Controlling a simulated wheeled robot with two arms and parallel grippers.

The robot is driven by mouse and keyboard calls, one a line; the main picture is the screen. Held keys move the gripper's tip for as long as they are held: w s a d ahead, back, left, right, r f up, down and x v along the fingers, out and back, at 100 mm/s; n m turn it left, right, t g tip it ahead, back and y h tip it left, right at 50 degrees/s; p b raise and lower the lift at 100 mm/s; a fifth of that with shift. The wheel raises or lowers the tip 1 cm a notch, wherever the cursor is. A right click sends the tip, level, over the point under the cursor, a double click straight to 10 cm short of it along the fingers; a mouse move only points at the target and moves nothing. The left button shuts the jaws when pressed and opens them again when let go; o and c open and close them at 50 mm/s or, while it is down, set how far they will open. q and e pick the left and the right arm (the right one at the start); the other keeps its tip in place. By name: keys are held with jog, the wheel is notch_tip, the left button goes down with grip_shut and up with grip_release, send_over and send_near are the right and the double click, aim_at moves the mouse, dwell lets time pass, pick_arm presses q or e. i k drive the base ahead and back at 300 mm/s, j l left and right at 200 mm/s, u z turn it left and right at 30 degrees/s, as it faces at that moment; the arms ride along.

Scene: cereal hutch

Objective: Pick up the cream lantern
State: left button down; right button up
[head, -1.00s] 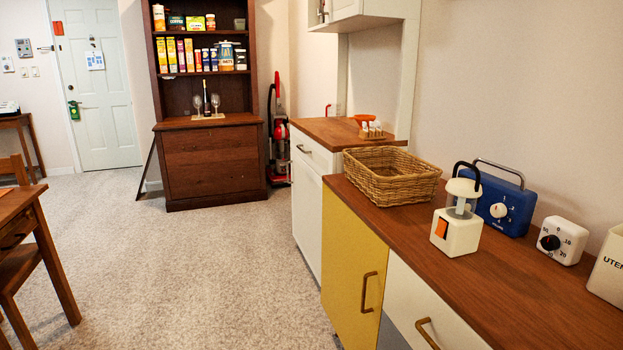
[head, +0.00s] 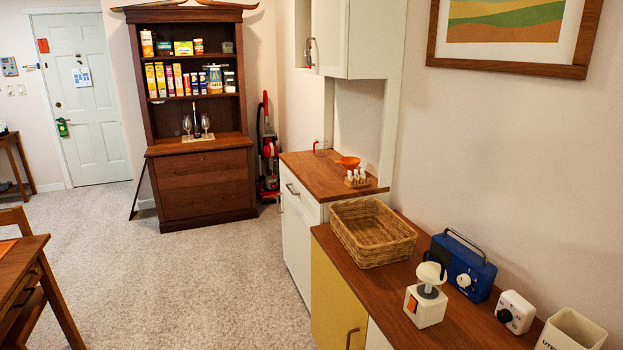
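The cream lantern (head: 427,304) stands upright on the wooden counter (head: 381,292) at the lower right. It has a square cream base with an orange patch on its front, a clear middle, a cream cap and a dark handle at the top. It stands in front of the blue radio, to its left. Neither of my grippers shows in the head view.
A wicker basket (head: 372,232) sits behind the lantern. A blue radio (head: 463,267), a white timer (head: 515,312) and a cream utensil box (head: 571,331) stand to its right. A wooden table (head: 18,270) is at the left edge. Carpet (head: 215,270) is open between.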

aim_at(431, 304)
jog(key=i+z, duration=0.1)
jog(key=z, duration=1)
jog(key=i+j+z, duration=0.15)
jog(key=j+z, duration=0.25)
jog(key=i+j+z, duration=0.15)
jog(key=j+z, duration=0.6)
jog(key=i+l, duration=0.05)
